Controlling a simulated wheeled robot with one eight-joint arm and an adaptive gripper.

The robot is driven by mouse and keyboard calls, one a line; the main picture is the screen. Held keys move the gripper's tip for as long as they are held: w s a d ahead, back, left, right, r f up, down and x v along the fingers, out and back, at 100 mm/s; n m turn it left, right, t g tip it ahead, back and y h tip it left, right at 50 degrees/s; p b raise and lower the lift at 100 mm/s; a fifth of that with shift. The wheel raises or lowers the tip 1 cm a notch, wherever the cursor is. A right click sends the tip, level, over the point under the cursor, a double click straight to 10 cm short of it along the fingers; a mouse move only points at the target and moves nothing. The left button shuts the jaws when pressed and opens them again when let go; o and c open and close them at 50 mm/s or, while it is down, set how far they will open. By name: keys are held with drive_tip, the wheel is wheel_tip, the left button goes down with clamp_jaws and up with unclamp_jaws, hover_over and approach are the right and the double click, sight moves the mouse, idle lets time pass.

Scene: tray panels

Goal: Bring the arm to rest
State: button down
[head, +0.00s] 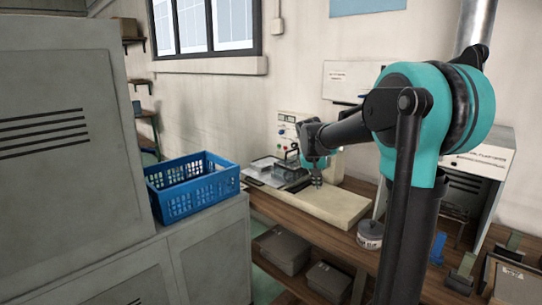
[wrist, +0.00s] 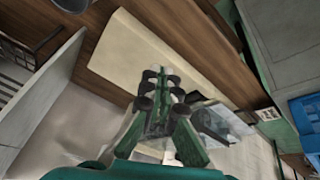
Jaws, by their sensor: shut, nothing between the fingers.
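My gripper (head: 316,183) hangs at the end of my arm above the right part of the workbench, seen small in the head view. In the wrist view my gripper (wrist: 163,76) points at a pale cream board (wrist: 120,50), and its fingers are together with nothing between them. The same cream board (head: 345,208) lies on the wooden bench (head: 330,243) in the head view. I cannot tell the exact gap between the fingertips and the board.
A blue crate (head: 207,209) stands on a grey cabinet (head: 213,240) at the left. Clear-topped trays (head: 264,163) lie left of my gripper. A round tin (head: 370,236) stands on the bench near my arm. Grey bins (head: 282,250) sit below. A tall grey cabinet (head: 65,190) fills the left.

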drive_tip(key=s+f+n+y, duration=0.1)
drive_tip(key=s+f, duration=0.5)
drive_tip(key=s, duration=0.4)
drive_tip(key=s+d+f+n, duration=0.1)
drive_tip(key=s+f, duration=0.5)
drive_tip(key=s, duration=0.5)
drive_tip(key=s+f+n+y, duration=0.1)
drive_tip(key=s+f, duration=0.5)
drive_tip(key=s, duration=0.4)
drive_tip(key=shift+s+d+y, duration=0.15)
drive_tip(key=shift+d+y, duration=0.15)
drive_tip(key=shift+d, duration=0.1)
